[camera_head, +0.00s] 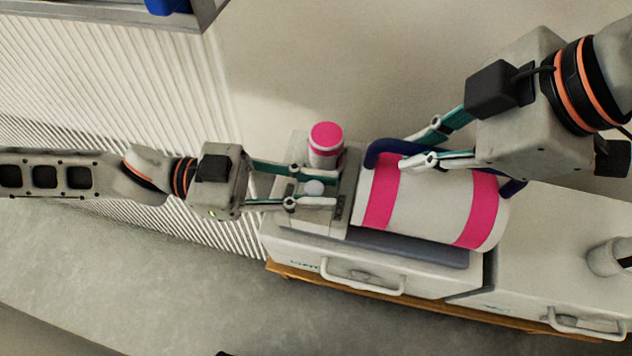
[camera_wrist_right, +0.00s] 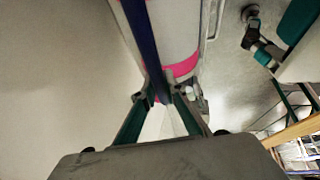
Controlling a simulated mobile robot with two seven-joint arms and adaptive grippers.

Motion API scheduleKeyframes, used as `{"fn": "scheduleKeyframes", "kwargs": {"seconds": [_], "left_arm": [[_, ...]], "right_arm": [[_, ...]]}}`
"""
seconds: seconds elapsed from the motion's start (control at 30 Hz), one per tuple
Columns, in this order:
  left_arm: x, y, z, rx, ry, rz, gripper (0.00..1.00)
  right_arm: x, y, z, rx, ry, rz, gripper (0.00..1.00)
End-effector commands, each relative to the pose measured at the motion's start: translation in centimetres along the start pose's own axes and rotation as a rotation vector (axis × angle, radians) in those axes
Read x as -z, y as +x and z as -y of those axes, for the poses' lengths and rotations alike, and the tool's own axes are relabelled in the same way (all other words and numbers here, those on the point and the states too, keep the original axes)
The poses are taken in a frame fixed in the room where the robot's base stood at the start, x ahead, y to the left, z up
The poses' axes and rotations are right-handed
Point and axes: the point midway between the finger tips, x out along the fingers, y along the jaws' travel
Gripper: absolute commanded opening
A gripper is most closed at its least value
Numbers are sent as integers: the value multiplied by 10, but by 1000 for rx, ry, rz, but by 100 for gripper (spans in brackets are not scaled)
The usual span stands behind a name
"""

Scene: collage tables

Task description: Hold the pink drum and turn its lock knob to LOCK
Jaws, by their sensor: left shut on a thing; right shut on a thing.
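The pink drum (camera_head: 428,207) is a white cylinder with two pink bands, lying on its side on a grey stand at the middle right of the head view. A dark blue bar (camera_head: 376,148) runs along it. My right gripper (camera_head: 408,154) is shut on this bar; in the right wrist view the bar (camera_wrist_right: 140,30) passes between its fingers (camera_wrist_right: 160,95). The lock knob (camera_head: 314,188), pale and round, is on the block at the drum's left end. My left gripper (camera_head: 316,188) is shut on it, one finger on each side. Lock markings are not readable.
A small pink-topped white cylinder (camera_head: 326,140) stands just behind my left gripper. White drawer cabinets (camera_head: 385,275) with handles are beneath and to the right. A grey shelf with a blue item (camera_head: 165,5) is at the upper left. Bare floor is in front.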

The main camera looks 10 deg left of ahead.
Motion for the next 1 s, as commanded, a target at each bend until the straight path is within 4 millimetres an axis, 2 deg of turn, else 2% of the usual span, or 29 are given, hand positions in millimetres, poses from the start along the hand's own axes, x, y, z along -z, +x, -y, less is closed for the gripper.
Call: {"fn": "scheduleKeyframes", "kwargs": {"seconds": [0.07, 0.1, 0.13, 0.17, 0.73, 0.87, 1.0], "left_arm": [[1, 0, -1, -1, 0, -2, 0], [1, 0, -1, -1, 0, -2, 26], [1, 0, -1, -1, 0, -2, 33], [1, 0, -1, -1, 0, -1, 36], [0, -4, 0, 2, 0, 1, 36], [-1, -20, 1, 4, 1, 3, 36], [-1, -48, 1, 6, -1, 4, 36]], "right_arm": [[0, -1, 0, -2, 1, -1, 0], [0, -1, 0, -2, 1, -1, 0], [0, -1, 0, -2, 1, -1, 0], [0, -1, 0, -2, 1, -1, 0], [1, -1, 0, -1, 1, -1, 0], [1, -1, 0, -1, 0, -1, 0], [1, -1, 0, -1, 0, -2, 0]]}}
